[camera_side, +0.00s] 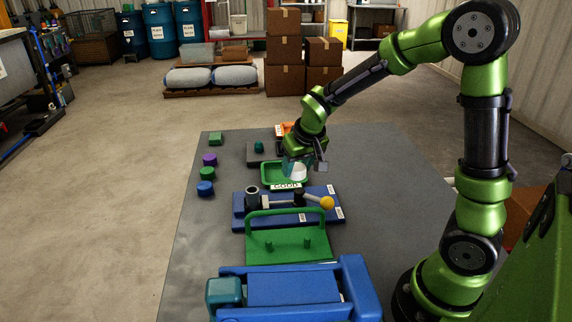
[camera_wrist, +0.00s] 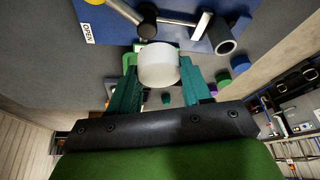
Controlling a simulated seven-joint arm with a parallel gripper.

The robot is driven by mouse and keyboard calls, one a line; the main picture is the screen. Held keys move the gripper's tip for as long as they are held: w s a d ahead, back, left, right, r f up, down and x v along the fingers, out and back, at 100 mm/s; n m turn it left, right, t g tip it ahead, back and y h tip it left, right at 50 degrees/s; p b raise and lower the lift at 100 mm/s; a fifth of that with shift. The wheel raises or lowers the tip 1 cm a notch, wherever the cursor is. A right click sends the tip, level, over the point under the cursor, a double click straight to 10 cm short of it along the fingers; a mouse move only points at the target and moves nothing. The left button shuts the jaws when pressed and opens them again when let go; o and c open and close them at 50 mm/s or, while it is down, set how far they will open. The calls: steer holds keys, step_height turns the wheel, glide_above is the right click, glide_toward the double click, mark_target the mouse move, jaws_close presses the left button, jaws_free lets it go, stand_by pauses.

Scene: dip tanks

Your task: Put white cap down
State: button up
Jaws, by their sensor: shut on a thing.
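The white cap (camera_side: 299,170) is between the fingers of my gripper (camera_side: 297,164), which is shut on it. It hangs over the green tray (camera_side: 265,182), whose front label reads GOOD. Whether the cap touches the tray floor cannot be told. In the wrist view, the cap (camera_wrist: 159,65) is a pale cylinder between the teal fingers of my gripper (camera_wrist: 160,80), and it hides much of what lies behind it.
A blue fixture (camera_side: 240,205) with a dark cup (camera_side: 252,197) and yellow-knobbed lever (camera_side: 327,203) stands in front of the tray. A green handled fixture (camera_side: 285,245) is nearer. Purple (camera_side: 210,159) and blue (camera_side: 205,188) pieces lie left; the mat's right side is clear.

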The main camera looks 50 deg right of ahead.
steer(key=w+d+f+m, duration=0.2)
steer(key=w+d, duration=0.6)
glide_above(282, 174)
steer(key=s, duration=0.1)
steer(key=shift+h, duration=0.4)
steer(key=f, duration=0.9)
steer(key=shift+s+a, duration=0.15)
steer(key=shift+a, duration=0.25)
steer(key=shift+f, duration=0.1)
steer(key=o, duration=1)
